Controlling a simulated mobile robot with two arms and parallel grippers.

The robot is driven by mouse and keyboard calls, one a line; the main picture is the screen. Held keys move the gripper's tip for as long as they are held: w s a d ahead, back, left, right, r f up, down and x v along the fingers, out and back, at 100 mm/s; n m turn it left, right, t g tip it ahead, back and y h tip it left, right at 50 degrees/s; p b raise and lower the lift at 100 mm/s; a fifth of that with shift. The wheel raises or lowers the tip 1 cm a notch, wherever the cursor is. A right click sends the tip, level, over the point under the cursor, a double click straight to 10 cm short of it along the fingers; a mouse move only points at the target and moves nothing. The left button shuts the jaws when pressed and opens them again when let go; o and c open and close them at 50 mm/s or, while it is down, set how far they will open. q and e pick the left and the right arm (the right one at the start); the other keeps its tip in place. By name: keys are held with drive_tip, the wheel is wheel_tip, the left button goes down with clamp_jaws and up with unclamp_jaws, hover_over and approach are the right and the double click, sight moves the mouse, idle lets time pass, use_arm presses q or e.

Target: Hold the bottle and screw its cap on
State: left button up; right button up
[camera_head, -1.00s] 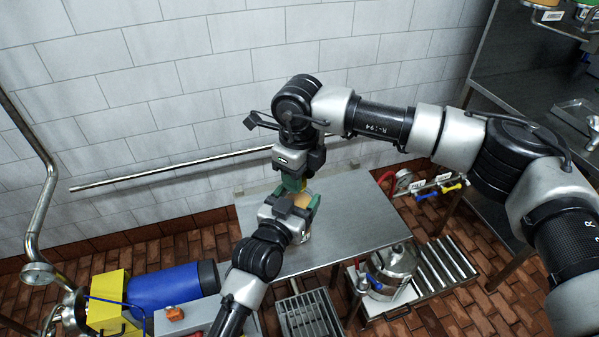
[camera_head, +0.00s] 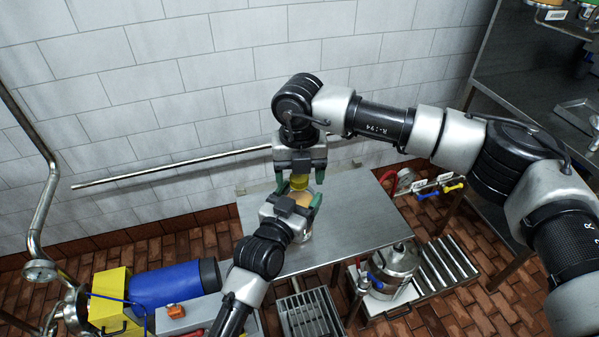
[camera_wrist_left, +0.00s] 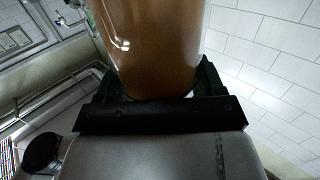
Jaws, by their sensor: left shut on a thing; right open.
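The bottle (camera_head: 303,199) is brownish orange and stands in my left gripper (camera_head: 297,203), which is shut on it over the steel table. The left wrist view shows the bottle's brown body (camera_wrist_left: 152,45) close up between the fingers. The yellow cap (camera_head: 298,181) sits at the bottle's top end. My right gripper (camera_head: 299,177) is above it, open, with one green finger on each side of the cap. I cannot tell how far the cap is seated; its threads are hidden.
The steel table (camera_head: 355,215) is bare around the bottle. A steel pot (camera_head: 393,262) stands at its lower right. A blue motor with a yellow housing (camera_head: 170,287) lies at the lower left. A metal pipe (camera_head: 165,170) runs along the tiled wall.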

wheel_tip(320, 180, up, 12)
idle(0.5)
use_arm(q)
drive_tip(key=o, duration=1.8)
drive_tip(key=b+v, duration=0.2)
drive_tip(key=v, duration=0.9)
use_arm(e)
wheel_tip(320, 180, down, 2)
